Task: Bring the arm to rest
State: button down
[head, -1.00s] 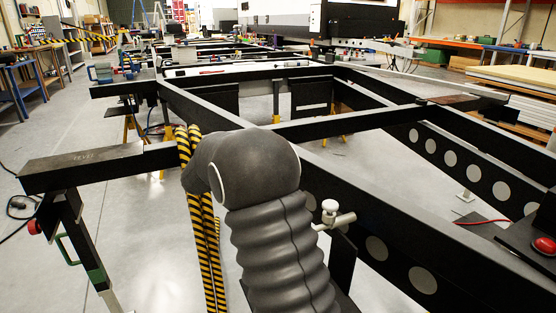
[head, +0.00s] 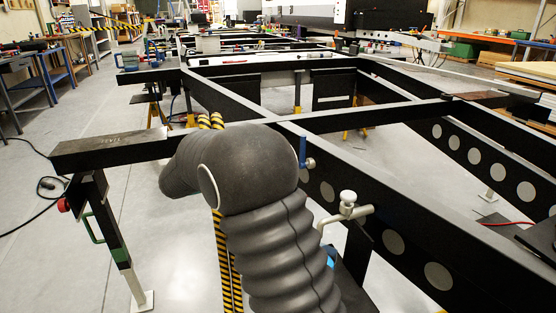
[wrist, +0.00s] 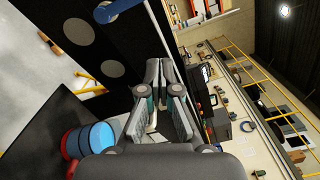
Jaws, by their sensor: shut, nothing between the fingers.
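My gripper (wrist: 165,100) shows in the wrist view with its fingers together and nothing held. In the head view my arm rises in the lower middle and bends to the left, and the gripper itself is hidden there. The black chassis (head: 390,118) with its round holes runs behind and to the right of my arm. In the wrist view a dark holed beam (wrist: 60,35) lies to the upper left of the fingers.
A black bar on a stand (head: 110,150) is close to my arm on the left. A pale clamp (head: 347,208) and a blue handle (head: 302,152) stand right of it. A blue and red drum-like thing (wrist: 95,138) is left of the wrist. Open floor (head: 60,260) lies left.

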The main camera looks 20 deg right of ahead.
jog(key=shift+a, duration=0.15)
dwell(0.4)
jog(key=s+a+f+m+y, duration=0.3)
jog(key=s+f+m+y, duration=0.65)
jog(key=f+m, duration=0.55)
jog(key=s+a+r+m+t+y, duration=0.2)
jog(key=s+r+m+y, duration=0.2)
jog(key=s+m, duration=0.4)
jog(key=s+a+r+m+t+y, duration=0.2)
jog(key=s+r+m+t+y, duration=0.1)
jog(key=s+m, duration=0.6)
jog(key=shift+s+a+r+t+y, duration=0.25)
jog(key=shift+s+r+y, duration=0.6)
jog(key=shift+s, duration=0.7)
